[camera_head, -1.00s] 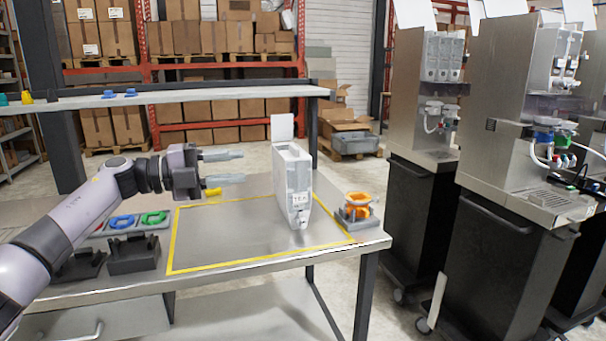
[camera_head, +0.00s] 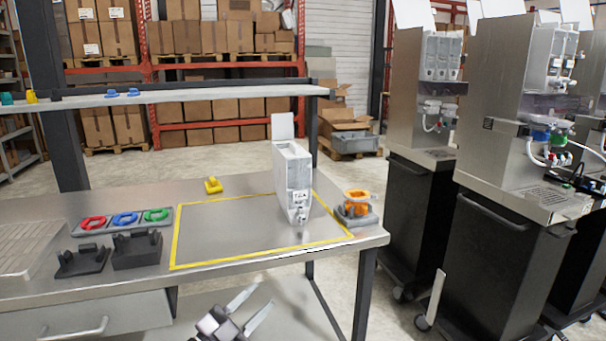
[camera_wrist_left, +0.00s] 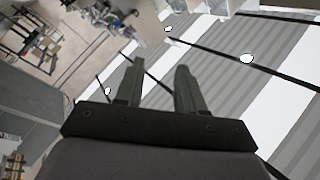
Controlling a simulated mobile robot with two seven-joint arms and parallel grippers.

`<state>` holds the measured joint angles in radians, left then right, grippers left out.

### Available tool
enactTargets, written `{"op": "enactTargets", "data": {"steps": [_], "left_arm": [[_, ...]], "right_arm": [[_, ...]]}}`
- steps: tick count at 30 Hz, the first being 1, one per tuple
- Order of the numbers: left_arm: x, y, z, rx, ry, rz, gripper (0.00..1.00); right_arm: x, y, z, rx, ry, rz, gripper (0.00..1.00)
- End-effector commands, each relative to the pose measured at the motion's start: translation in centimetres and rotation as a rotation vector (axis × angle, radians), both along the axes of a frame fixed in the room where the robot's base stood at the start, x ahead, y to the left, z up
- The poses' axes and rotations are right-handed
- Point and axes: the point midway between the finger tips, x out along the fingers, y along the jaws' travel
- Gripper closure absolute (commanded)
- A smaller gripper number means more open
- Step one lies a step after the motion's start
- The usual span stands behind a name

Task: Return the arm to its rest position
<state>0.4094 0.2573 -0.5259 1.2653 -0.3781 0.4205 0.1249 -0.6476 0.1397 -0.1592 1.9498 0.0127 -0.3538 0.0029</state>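My left gripper (camera_head: 263,296) shows at the bottom of the head view, low in front of the workbench (camera_head: 215,278) and below its top. Its two fingers point up and to the right and stand apart with nothing between them. In the left wrist view the gripper (camera_wrist_left: 157,66) is also open and empty, with the ceiling and part of the room behind it. The rest of the left arm is out of the head view. My right gripper is in neither view.
A white dispenser container (camera_head: 292,180) stands inside the yellow outline on the bench. An orange part in a grey holder (camera_head: 357,209), a yellow piece (camera_head: 213,185), a tray of coloured rings (camera_head: 125,218) and black holders (camera_head: 136,251) are on top. Dispenser machines (camera_head: 520,110) stand right.

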Motion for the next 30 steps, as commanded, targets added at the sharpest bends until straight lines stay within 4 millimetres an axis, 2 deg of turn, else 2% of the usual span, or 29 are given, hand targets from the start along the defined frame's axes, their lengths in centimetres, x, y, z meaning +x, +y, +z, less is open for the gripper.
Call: {"op": "enactTargets", "data": {"steps": [1,5,11,18,24,27,30], "left_arm": [[-1.3,0.3,-1.9,-0.033,0.062,0.033,0.62],[-4.3,1.7,-5.8,-0.104,0.215,0.127,0.62],[-9.9,4.2,-11.6,-0.185,0.46,0.27,0.62],[-18.5,7.5,-17.5,-0.248,0.768,0.434,0.62],[-25.3,9.8,-20.3,-0.266,0.978,0.537,0.62],[-27.5,10.4,-21.0,-0.27,1.044,0.566,0.62],[-28.6,10.8,-21.2,-0.27,1.076,0.582,0.62]], "right_arm": [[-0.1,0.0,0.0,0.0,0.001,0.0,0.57],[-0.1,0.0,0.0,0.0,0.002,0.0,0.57],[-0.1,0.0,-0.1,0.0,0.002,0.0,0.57],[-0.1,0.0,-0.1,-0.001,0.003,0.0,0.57],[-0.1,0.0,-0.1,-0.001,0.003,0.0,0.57],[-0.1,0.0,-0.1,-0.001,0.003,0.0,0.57],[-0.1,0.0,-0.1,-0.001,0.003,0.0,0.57]]}}
